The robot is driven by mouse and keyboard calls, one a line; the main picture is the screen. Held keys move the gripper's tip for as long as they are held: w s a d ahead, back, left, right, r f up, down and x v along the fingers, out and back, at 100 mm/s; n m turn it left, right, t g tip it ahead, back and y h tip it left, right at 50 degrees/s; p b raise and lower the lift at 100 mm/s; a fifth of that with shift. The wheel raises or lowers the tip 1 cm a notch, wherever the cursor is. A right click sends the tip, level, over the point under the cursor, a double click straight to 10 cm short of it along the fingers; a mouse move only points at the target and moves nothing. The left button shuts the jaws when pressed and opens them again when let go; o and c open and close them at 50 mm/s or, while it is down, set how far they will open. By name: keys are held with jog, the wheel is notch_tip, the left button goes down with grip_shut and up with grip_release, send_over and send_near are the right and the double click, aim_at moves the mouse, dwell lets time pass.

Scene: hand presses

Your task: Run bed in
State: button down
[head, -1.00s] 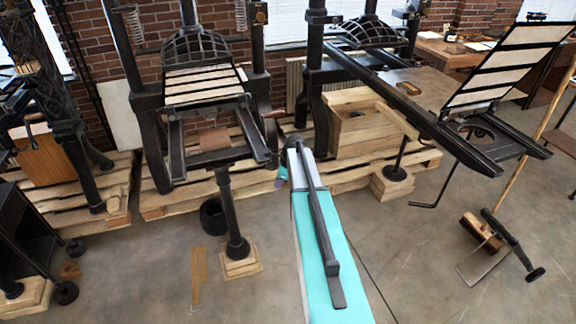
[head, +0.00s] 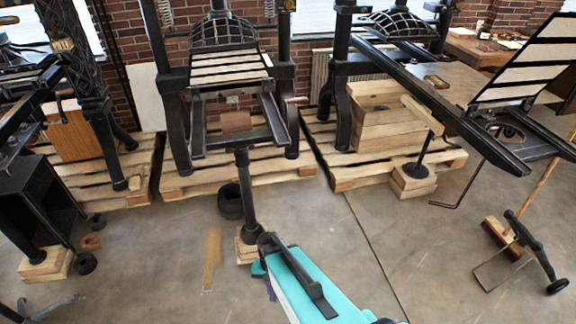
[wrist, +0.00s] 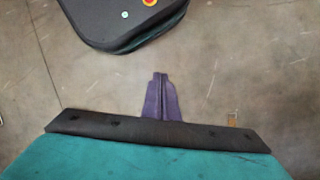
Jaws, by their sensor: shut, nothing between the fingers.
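A black hand press (head: 170,95) stands at the middle left on a pallet. Its two rails (head: 273,115) reach forward from under a slatted, gridded frame (head: 230,68), on a post with a wooden foot. A small crank handle (head: 297,100) is at the right of its rails. A second press (head: 342,80) to the right has long rails (head: 440,105) reaching forward and a raised slatted frame (head: 535,62) at their outer end. My gripper, purple in the wrist view (wrist: 160,80), is shut and empty above bare floor. In the head view it is mostly hidden behind my teal arm, well short of both presses.
Another press (head: 85,90) and a black cabinet (head: 45,190) stand at the left. A roller with a wooden-headed tool (head: 497,238) is at the right. A wooden strip (head: 212,258) lies on the floor. Concrete floor (head: 340,225) is clear at the centre.

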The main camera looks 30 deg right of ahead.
jog(key=s+a+f+n+g, duration=0.1)
jog(key=s+n, duration=0.3)
jog(key=s, duration=0.4)
jog(key=s+a+f+n+g+h+b, duration=0.1)
jog(key=s+a+f+n, duration=0.1)
jog(key=s, duration=0.6)
jog(key=shift+a+n+g, duration=0.3)
jog(key=shift+a+n, duration=0.2)
jog(key=shift+n, duration=0.5)
jog(key=shift+s, duration=0.15)
